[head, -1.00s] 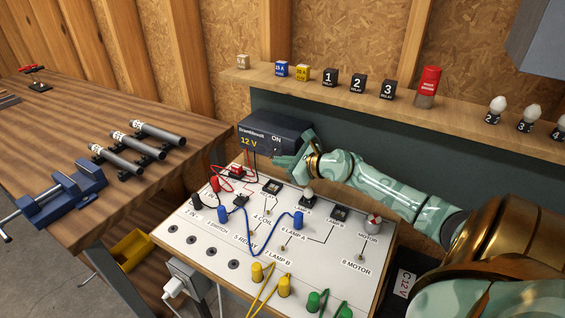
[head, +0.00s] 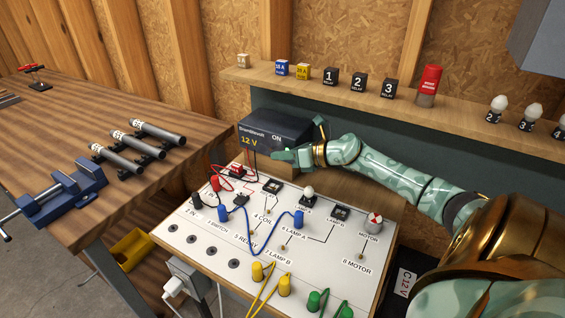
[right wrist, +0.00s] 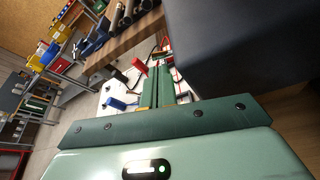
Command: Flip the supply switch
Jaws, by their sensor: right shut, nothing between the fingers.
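The supply is a dark box (head: 262,138) marked "12 V" and "ON", standing behind the white circuit board (head: 195,252). The supply switch is hidden in the head view, near the "ON" label and my right gripper. My right gripper (head: 284,155) is shut and empty, in front of the supply's right part. In the right wrist view its closed green fingers (right wrist: 157,88) point toward the board, and the dark supply box (right wrist: 235,45) fills the upper right. I cannot tell whether the fingers touch the supply. My left gripper is not in view.
The board carries red, blue, yellow and green plugs with wires, a lamp (head: 308,192) and a motor (head: 375,219). A shelf (head: 400,97) behind holds fuses, relays, a red cylinder (head: 428,86) and bulbs. A blue vise (head: 75,193) and several tubes lie on the left bench.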

